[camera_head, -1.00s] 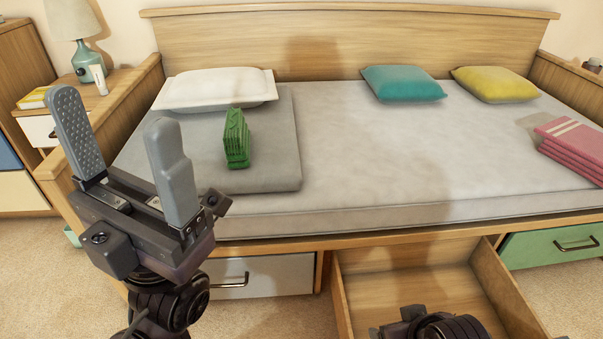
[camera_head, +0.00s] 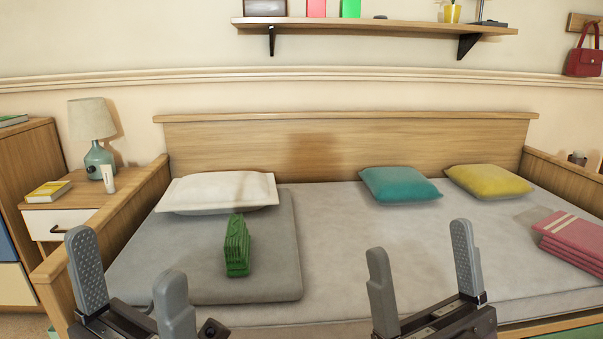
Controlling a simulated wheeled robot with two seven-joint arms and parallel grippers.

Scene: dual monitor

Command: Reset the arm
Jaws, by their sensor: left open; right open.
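My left gripper (camera_head: 131,288) is at the lower left, upright in front of the bed, with its two grey fingers wide apart and nothing between them. My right gripper (camera_head: 423,282) is at the lower middle right, also upright, open and empty. Both stand near the front of the bed (camera_head: 340,255). The arms below the grippers are cut off by the bottom edge of the view.
A white pillow (camera_head: 218,191), teal cushion (camera_head: 400,184), yellow cushion (camera_head: 488,181) and pink folded cloth (camera_head: 575,239) lie on the bed. A nightstand (camera_head: 75,193) with a lamp (camera_head: 94,125) stands left.

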